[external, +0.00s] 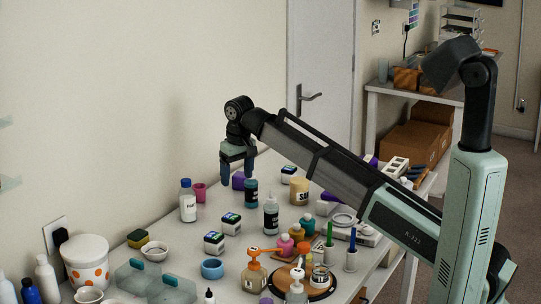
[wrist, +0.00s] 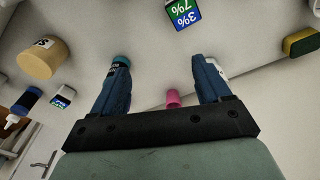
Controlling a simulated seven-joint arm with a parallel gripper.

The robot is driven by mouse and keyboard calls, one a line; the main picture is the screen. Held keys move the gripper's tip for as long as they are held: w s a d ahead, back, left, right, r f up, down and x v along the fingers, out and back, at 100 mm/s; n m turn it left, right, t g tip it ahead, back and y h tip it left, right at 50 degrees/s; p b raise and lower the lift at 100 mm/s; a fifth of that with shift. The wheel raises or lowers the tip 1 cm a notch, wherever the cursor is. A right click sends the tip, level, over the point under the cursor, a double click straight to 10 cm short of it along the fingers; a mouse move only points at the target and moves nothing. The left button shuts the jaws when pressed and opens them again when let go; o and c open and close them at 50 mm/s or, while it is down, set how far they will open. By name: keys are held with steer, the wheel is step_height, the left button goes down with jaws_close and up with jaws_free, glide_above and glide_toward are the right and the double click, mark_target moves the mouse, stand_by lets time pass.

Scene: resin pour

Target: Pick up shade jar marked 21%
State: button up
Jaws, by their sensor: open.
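Several small white jars with dark, blue and green labels stand on the table. In the external view one is at the centre (external: 231,223), one just in front of it (external: 214,242), and one farther back (external: 288,174). The label figures are too small to read there, so I cannot tell which is 21%. In the wrist view a jar at the top edge (wrist: 183,14) shows 7% and 3%, and another small jar (wrist: 62,96) is at the left, unreadable. My gripper (external: 237,172) is open and empty above the back of the table, fingers down; it also shows in the wrist view (wrist: 160,64).
A white bottle (external: 188,206), a teal bottle (external: 251,193), a dropper bottle (external: 270,216) and a yellow tub (external: 299,191) stand close around. A pink cup (external: 199,193) is behind. Pump bottles (external: 254,277) and a wooden board crowd the front right.

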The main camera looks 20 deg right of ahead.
mark_target(214, 236)
steer(key=s+a+n+g, duration=0.1)
steer(key=s+a+n, duration=0.4)
steer(key=s+a, duration=0.65)
steer(key=f, duration=0.4)
steer(key=s+d+f, duration=0.1)
steer(key=f, duration=0.4)
steer(key=s+f, duration=0.1)
steer(key=f, duration=0.4)
steer(key=shift+d, duration=0.3)
steer(key=shift+c, duration=0.2)
steer(key=c, duration=1.1)
